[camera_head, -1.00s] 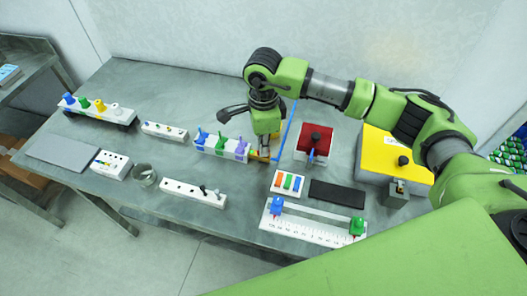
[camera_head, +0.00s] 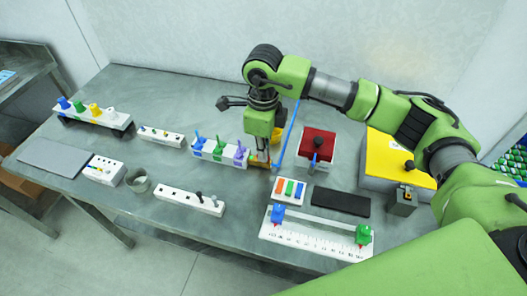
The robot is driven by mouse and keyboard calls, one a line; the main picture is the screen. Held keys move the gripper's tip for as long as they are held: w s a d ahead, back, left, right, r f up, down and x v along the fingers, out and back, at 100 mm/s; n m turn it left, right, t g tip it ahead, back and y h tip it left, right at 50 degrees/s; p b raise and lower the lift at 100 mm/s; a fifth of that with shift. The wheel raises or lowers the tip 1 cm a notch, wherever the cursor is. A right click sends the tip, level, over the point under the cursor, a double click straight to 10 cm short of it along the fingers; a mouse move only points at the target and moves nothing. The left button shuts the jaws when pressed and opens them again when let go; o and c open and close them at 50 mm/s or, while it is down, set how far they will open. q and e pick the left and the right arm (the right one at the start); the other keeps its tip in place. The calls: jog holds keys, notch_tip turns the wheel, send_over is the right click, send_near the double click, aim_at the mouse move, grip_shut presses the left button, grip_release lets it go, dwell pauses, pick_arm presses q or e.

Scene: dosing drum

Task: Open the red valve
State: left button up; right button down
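A white valve block (camera_head: 222,160) stands in the middle of the table, with blue, green and purple handles on top. I cannot make out a red valve on it; its right end is partly hidden by my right gripper. My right gripper (camera_head: 260,158) points down at that end, beside the purple handle (camera_head: 240,154). A small orange-brown piece shows at its fingertips. Contact and finger opening cannot be told. A red-topped box (camera_head: 317,140) with a blue handle (camera_head: 313,158) stands to the right of the gripper. My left gripper is not in view.
A yellow-topped box (camera_head: 388,160) stands at the right. In front are a button panel (camera_head: 288,191), a black pad (camera_head: 340,199) and a white scale with sliders (camera_head: 315,235). White blocks, a ring (camera_head: 138,181) and a grey plate (camera_head: 54,157) lie to the left.

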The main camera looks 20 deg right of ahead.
jog(key=shift+w+r, duration=0.1)
jog(key=c, duration=2.3)
grip_release()
jog(key=shift+r, duration=0.1)
notch_tip(320, 180, up, 12)
jog(key=shift+f, duration=0.1)
